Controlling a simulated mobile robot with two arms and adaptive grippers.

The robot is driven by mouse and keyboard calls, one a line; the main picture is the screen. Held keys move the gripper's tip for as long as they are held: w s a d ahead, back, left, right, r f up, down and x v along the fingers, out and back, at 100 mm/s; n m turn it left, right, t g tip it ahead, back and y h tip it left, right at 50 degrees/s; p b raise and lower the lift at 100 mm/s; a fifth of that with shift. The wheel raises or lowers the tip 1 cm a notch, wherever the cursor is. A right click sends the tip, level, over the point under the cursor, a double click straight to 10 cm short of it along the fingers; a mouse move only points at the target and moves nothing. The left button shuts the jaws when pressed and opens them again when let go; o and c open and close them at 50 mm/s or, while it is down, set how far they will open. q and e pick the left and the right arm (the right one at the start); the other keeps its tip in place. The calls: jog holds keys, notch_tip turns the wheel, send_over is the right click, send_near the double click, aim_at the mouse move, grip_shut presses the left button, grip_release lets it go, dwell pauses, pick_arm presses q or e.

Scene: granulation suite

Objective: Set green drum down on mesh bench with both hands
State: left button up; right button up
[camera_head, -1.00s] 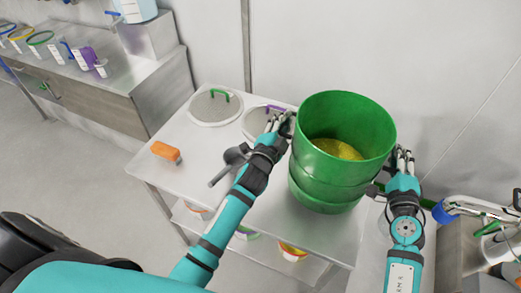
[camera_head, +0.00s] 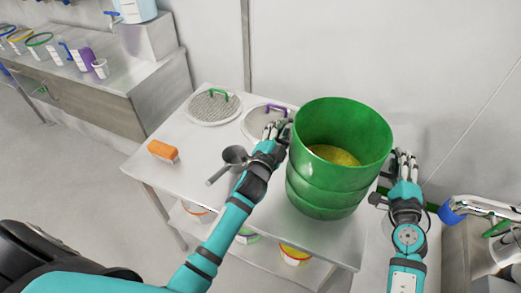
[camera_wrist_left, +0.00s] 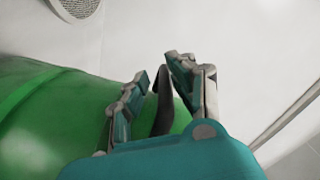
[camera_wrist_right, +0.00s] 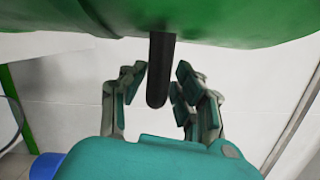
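The green drum (camera_head: 335,183) is upright, open at the top, with yellow material inside. It appears to rest on the right part of the mesh bench (camera_head: 205,155), its base inside the front edge. My left gripper (camera_head: 279,128) is at the drum's left side. In the left wrist view its fingers (camera_wrist_left: 160,85) stand around a dark handle (camera_wrist_left: 164,105), with a narrow gap on one side. My right gripper (camera_head: 403,160) is at the drum's right side. In the right wrist view its fingers (camera_wrist_right: 160,90) are spread, with gaps either side of another dark handle (camera_wrist_right: 160,75).
Two round meshes, one with a green handle (camera_head: 213,107) and one with a purple handle (camera_head: 255,122), lie at the bench's back. An orange brush (camera_head: 162,150) lies at its left. Tubs (camera_head: 294,255) stand on the lower shelf. A metal pipe (camera_head: 485,206) is at right.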

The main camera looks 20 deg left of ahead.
pick_arm(q)
jog(key=shift+r, duration=0.45)
pick_arm(e)
jog(key=shift+a, duration=0.2)
pick_arm(q)
jog(key=shift+s+f, duration=0.1)
jog(key=shift+s, duration=0.25)
pick_arm(e)
jog(key=shift+s+r, duration=0.1)
jog(key=shift+s, duration=0.05)
pick_arm(q)
jog(key=s, duration=1.1)
jog(key=shift+s+f, duration=0.15)
pick_arm(e)
jog(key=s+d, duration=0.2)
jog(key=s, duration=0.9)
jog(key=shift+s+f, duration=0.25)
jog(key=shift+s, duration=0.15)
jog(key=shift+d, duration=0.1)
